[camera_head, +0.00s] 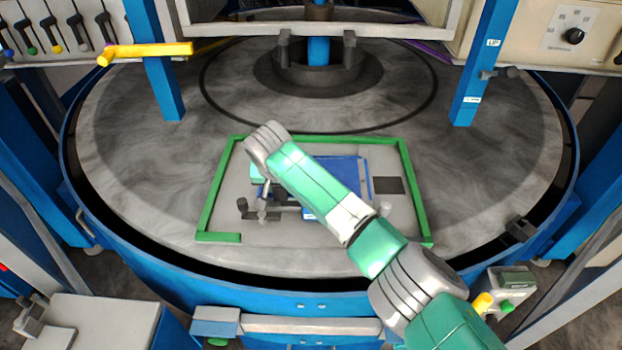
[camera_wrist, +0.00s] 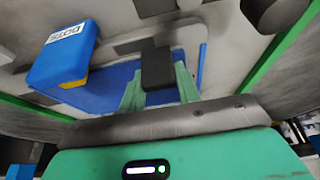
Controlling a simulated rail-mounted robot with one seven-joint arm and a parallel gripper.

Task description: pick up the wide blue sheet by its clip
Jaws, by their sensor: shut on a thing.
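The wide blue sheet (camera_head: 350,176) lies inside the green-edged area on the round grey table, partly hidden by my arm. In the wrist view the sheet (camera_wrist: 112,96) spreads out beyond my fingers. Its clip (camera_wrist: 156,62) shows there as a dark block between my two green fingers. My gripper (camera_wrist: 158,82) is shut on this clip. In the head view my gripper (camera_head: 263,205) is low at the left part of the area, largely covered by my own wrist. I cannot tell whether the sheet is clear of the surface.
A blue block labelled DOTS (camera_wrist: 64,54) stands close to the left of my fingers in the wrist view. A green border (camera_head: 213,195) surrounds the area. A dark square (camera_head: 388,186) lies to the right. Blue posts (camera_head: 484,65) and a central column (camera_head: 318,50) stand around.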

